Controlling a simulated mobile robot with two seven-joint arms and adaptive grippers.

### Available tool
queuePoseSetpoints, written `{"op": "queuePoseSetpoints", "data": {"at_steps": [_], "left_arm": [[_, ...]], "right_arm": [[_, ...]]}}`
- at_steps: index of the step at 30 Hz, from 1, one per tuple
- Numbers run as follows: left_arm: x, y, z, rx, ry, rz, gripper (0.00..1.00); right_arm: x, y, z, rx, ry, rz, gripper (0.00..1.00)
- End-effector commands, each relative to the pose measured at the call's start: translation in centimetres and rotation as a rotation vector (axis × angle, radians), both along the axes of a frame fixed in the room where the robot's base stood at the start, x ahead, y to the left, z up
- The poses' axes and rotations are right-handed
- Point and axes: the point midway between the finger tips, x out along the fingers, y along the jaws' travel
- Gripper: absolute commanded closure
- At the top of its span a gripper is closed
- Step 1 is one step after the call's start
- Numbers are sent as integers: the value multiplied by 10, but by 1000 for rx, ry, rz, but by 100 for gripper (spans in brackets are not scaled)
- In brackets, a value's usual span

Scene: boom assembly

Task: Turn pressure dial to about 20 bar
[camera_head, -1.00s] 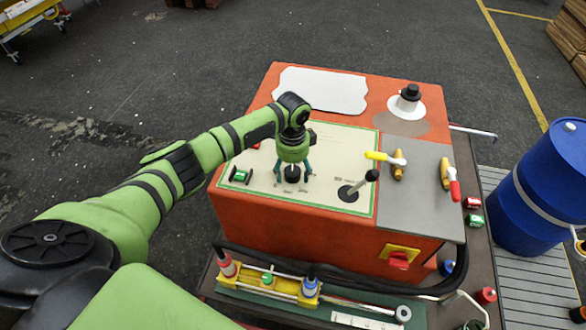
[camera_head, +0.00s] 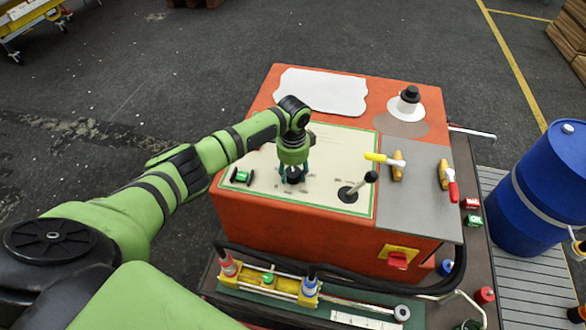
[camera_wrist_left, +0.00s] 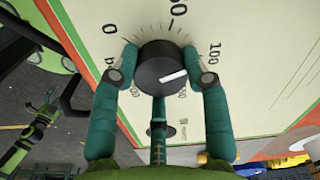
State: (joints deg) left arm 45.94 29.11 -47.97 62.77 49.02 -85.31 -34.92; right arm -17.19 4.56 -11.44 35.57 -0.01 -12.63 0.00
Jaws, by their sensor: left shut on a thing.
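The pressure dial is a round black knob (camera_wrist_left: 162,66) on the cream panel (camera_head: 330,146) of the orange box. In the wrist view a white pointer mark lies on the right part of its face, on the side of the 100 label. The labels 0, 50 and 100 show around its scale. My left gripper (camera_head: 293,174) is over the dial, fingers pointing down at it. In the head view the fingers partly hide the dial.
A black lever (camera_head: 358,188) stands right of the dial, and a green part (camera_head: 242,176) lies to its left. Yellow and red handled valves (camera_head: 385,159) sit on the grey plate. A blue barrel (camera_head: 541,190) stands at the right. Hydraulic cylinder parts (camera_head: 268,281) lie in front.

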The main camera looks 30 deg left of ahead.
Motion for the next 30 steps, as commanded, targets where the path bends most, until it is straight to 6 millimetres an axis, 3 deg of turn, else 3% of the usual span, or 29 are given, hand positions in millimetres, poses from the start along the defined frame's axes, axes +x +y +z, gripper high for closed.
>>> {"op": "queuePoseSetpoints", "data": {"at_steps": [12, 30], "left_arm": [[-2, -2, 3, -3, 5, 363, 86], [-2, -2, 1, -1, 6, 934, 86]], "right_arm": [[0, 0, 39, 0, 0, 0, 11], [0, 0, 73, 0, 0, 1, 11]]}}
